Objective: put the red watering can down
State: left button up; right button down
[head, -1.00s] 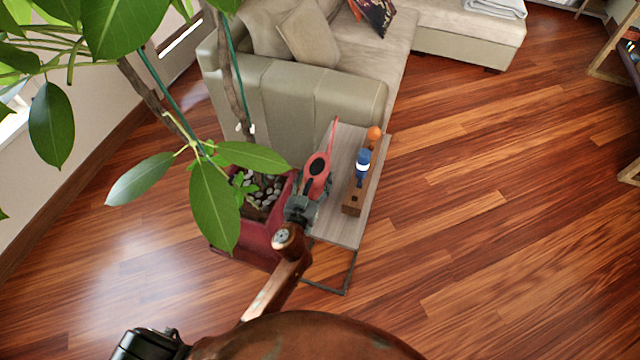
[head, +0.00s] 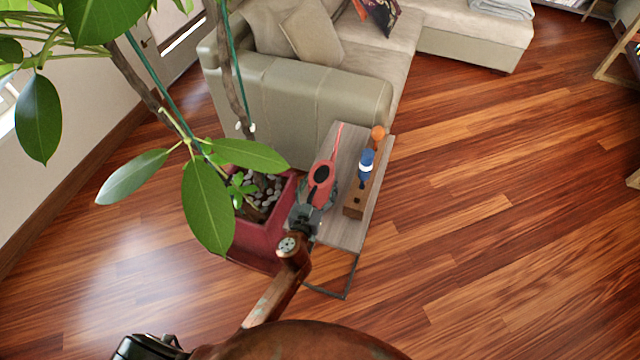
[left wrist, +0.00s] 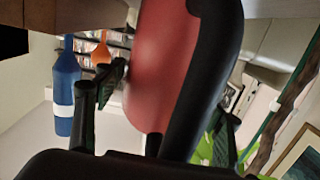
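The red watering can (head: 321,184), with a dark opening and a long thin red spout, is at the near left of the small side table (head: 347,234). My left gripper (head: 306,211) reaches it from the near side and is shut on it. In the left wrist view the can's red body (left wrist: 160,65) and black handle (left wrist: 208,85) lie between the fingers of my left gripper (left wrist: 165,105). I cannot tell whether the can's base touches the tabletop. My right gripper is not in view.
A red planter (head: 255,237) with a leafy plant is close on the left. A sofa (head: 315,100) stands behind. Open floor lies right.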

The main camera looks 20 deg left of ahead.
pick_arm(q)
jog(key=shift+o, duration=1.1)
jog(key=shift+r, duration=0.1)
jog(key=shift+r, duration=0.25)
jog(key=s, duration=1.2)
jog(key=shift+r+p, duration=0.4)
